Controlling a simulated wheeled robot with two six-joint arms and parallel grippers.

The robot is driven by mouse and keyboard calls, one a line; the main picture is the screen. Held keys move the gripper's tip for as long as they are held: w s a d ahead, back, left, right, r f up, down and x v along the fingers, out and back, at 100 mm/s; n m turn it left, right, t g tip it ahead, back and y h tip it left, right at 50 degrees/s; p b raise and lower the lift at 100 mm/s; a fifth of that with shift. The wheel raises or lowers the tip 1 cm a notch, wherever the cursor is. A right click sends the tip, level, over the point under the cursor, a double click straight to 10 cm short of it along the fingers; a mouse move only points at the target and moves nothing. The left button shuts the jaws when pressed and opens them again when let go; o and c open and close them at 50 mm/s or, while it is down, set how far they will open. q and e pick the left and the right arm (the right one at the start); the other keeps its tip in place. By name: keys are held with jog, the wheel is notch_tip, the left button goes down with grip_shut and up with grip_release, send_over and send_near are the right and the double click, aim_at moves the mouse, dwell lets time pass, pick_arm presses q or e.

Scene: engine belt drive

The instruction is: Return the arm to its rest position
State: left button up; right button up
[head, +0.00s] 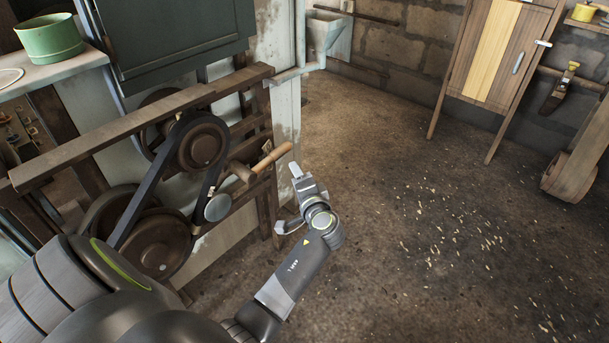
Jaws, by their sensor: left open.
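My left gripper (287,200) is open and empty, just right of the engine belt drive. Its two fingers point left and stand apart. A lever with a wooden handle (271,158) lies a little above and left of the gripper, with a visible gap between them. A dark belt (148,190) runs around an upper pulley (204,146) and down toward a large lower pulley (157,243). A small grey roller (218,208) sits beside the belt on its right. My left arm hides part of the lower pulley area. My right gripper is out of view.
A wooden beam (120,128) crosses above the pulleys. A green pot (50,38) stands on a shelf at upper left. A wooden cabinet (500,55) stands by the back wall. The floor (400,220) on the right is open, scattered with shavings.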

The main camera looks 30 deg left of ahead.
pick_arm(q)
jog(key=s+d+f+n+g+h, duration=0.1)
jog(key=s+f+g+h, duration=0.2)
jog(key=s+f, duration=0.75)
jog(key=s+d+f+n+g+h, duration=0.15)
jog(key=s+f+h, duration=0.4)
jog(key=f, duration=0.75)
jog(key=s+d+f+n+g+h+p, duration=0.1)
jog(key=s+d+f+g, duration=0.15)
jog(key=s, duration=0.55)
jog(key=s+d+f+n+g+h, duration=0.1)
jog(key=s+d+f+n+h, duration=0.1)
jog(key=s+f, duration=0.35)
jog(key=s+d+f+n+g+h+p, duration=0.1)
jog(key=s+d, duration=0.1)
jog(key=s, duration=0.7)
jog(key=s+a+p, duration=0.2)
jog(key=s+p, duration=0.8)
jog(key=p, duration=0.4)
jog(key=shift+a+r+m+p, duration=0.15)
jog(key=shift+a+m+p, duration=0.1)
jog(key=shift+m+p, duration=0.1)
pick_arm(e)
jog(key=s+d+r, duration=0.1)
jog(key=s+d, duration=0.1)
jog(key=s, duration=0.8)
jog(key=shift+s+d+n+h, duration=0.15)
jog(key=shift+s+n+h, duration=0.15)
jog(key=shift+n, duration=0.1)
